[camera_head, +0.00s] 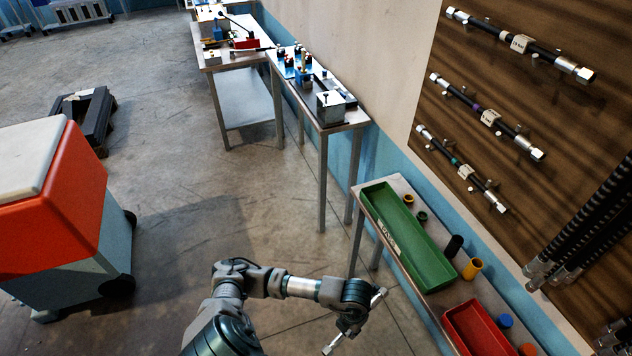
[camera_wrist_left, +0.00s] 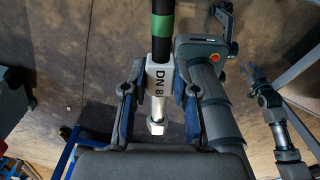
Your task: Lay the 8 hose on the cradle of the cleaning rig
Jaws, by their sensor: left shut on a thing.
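The 8 hose is black with a green band, silver end fittings and a white "DN 8" label (camera_wrist_left: 158,82). My left gripper (camera_wrist_left: 156,100) is shut on it at the label, with one finger on each side. In the head view my left gripper (camera_head: 352,308) is low in the middle, and the hose's silver end (camera_head: 378,297) sticks out beside it. The middle of the hose is hidden there. I cannot tell which thing is the cleaning rig, and I see no clear cradle. Another arm of mine (camera_wrist_left: 265,95) shows at the right of the wrist view; its jaw state is unclear.
Several hoses (camera_head: 515,42) hang on a brown wall board (camera_head: 425,110). A bench below holds a green tray (camera_head: 440,272) and a red tray (camera_head: 448,325). Benches with devices (camera_head: 335,107) stand farther back. An orange cart (camera_head: 80,190) stands left. Open floor lies between.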

